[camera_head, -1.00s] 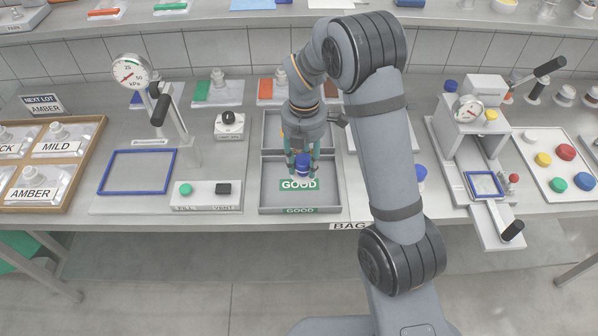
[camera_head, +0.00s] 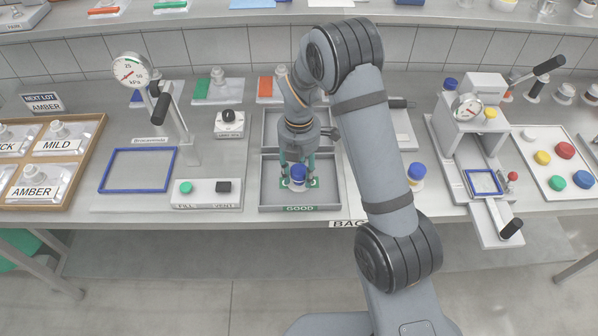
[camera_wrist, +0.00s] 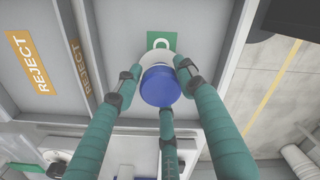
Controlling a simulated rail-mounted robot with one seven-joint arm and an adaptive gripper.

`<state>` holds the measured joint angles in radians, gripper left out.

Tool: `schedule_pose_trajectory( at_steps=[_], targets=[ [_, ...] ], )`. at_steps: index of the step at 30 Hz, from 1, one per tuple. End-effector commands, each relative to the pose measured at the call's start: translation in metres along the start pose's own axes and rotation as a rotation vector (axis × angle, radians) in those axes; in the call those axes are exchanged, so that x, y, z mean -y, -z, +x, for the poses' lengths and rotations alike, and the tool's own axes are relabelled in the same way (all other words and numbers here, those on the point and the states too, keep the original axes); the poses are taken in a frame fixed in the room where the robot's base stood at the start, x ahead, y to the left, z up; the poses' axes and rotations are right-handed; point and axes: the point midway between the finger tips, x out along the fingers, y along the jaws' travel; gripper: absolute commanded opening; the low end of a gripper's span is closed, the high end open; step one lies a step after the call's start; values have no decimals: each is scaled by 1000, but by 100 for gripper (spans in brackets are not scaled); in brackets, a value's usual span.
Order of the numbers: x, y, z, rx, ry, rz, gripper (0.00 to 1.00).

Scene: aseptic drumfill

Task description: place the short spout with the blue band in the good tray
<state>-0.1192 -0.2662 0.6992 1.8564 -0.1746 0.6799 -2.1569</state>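The short spout (camera_head: 298,186), white with a blue top, stands upright in the good tray (camera_head: 265,190), on the green label of its floor. In the wrist view its blue top (camera_wrist: 160,87) hides part of that label. My gripper (camera_head: 298,168) is low in the tray, with its green fingers around the spout. The wrist view shows my gripper (camera_wrist: 160,85) with small gaps between the side fingers and the blue top. The fingers look open. Contact lower down on the spout is hard to see.
The reject tray (camera_wrist: 60,40) adjoins behind. A second blue-topped piece (camera_head: 416,172) stands to the right, beside my arm. A station with a blue frame (camera_head: 138,170) and gauge is left; a press (camera_head: 480,130) is right. Tray walls surround the fingers closely.

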Motion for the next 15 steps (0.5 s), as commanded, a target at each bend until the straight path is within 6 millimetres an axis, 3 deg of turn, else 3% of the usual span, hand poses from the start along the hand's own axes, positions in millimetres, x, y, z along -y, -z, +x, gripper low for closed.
schedule_pose_trajectory(
  at_steps=[6,15],
  targets=[
    [0,0,0,0,0,0,54],
    [0,0,-3,0,0,0,54]
  ],
)
